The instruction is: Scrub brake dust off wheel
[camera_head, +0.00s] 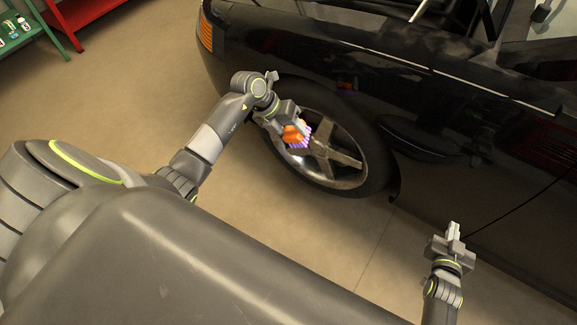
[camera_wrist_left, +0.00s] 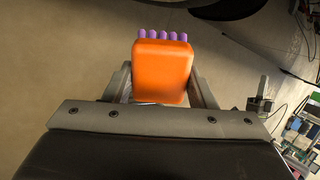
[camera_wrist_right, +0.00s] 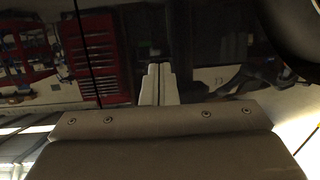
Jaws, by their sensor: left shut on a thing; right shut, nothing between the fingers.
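The wheel (camera_head: 347,160) is on the black car, with silver spokes inside a dark tyre. My left gripper (camera_head: 287,122) is shut on an orange brush (camera_head: 294,133) with purple bristles, at the left part of the wheel face. In the head view the bristles overlap the spokes; I cannot tell whether they touch. The left wrist view shows the orange brush body (camera_wrist_left: 163,70) between the fingers, bristle tips beyond it. My right gripper (camera_head: 452,236) is shut and empty, low at the right, away from the wheel. Its closed fingers also show in the right wrist view (camera_wrist_right: 158,84).
The black car (camera_head: 430,95) fills the upper right, its body panel just above the wheel. A red shelf (camera_head: 75,18) and a green shelf (camera_head: 28,28) with bottles stand at the upper left. The floor (camera_head: 130,100) between the shelves and the car is clear.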

